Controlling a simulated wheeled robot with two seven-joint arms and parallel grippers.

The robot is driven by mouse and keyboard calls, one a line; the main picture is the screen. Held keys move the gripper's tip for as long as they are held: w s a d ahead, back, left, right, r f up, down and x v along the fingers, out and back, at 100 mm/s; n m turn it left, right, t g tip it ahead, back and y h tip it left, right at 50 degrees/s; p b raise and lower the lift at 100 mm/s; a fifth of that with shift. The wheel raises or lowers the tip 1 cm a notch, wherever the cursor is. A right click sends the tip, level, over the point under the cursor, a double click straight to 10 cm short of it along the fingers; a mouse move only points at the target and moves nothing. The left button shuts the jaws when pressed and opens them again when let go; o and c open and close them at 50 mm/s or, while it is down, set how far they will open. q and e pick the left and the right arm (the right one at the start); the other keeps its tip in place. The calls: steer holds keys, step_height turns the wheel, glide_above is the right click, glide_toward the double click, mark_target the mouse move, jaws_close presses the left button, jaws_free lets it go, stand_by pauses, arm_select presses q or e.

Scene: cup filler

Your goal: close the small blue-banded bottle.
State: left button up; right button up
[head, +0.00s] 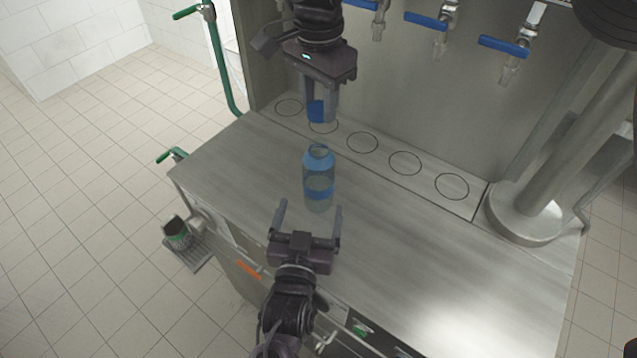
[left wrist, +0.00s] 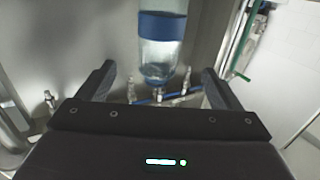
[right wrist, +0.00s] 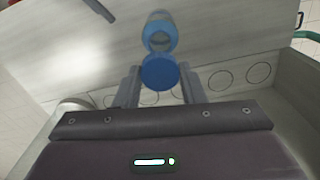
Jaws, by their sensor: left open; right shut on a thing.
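The small bottle (head: 318,170) stands upright on the counter, clear with a blue band around it and an open neck at the top. It also shows in the left wrist view (left wrist: 162,40) and in the right wrist view (right wrist: 159,32). My left gripper (head: 310,210) is open, its fingers pointing at the bottle from the near side, with the bottle just beyond the fingertips. My right gripper (head: 318,112) is shut on a blue cap (head: 315,110), held above the counter behind the bottle and apart from its neck. The cap shows large in the right wrist view (right wrist: 160,73).
The steel counter (head: 420,250) is clear on the right. Several circle marks (head: 362,142) line its back strip below blue-handled taps (head: 426,20). A thick steel column (head: 560,160) stands at the right.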

stand_by(0.3)
arm_select(q)
steer(key=w, duration=0.4)
steer(key=w+d, duration=0.1)
steer(key=w, duration=0.3)
steer(key=w+d, duration=0.1)
steer(key=w, duration=0.3)
steer(key=c, duration=1.5)
steer(key=shift+o, duration=0.2)
arm_select(e)
glide_above(319, 144)
steer(key=shift+f, duration=2.5)
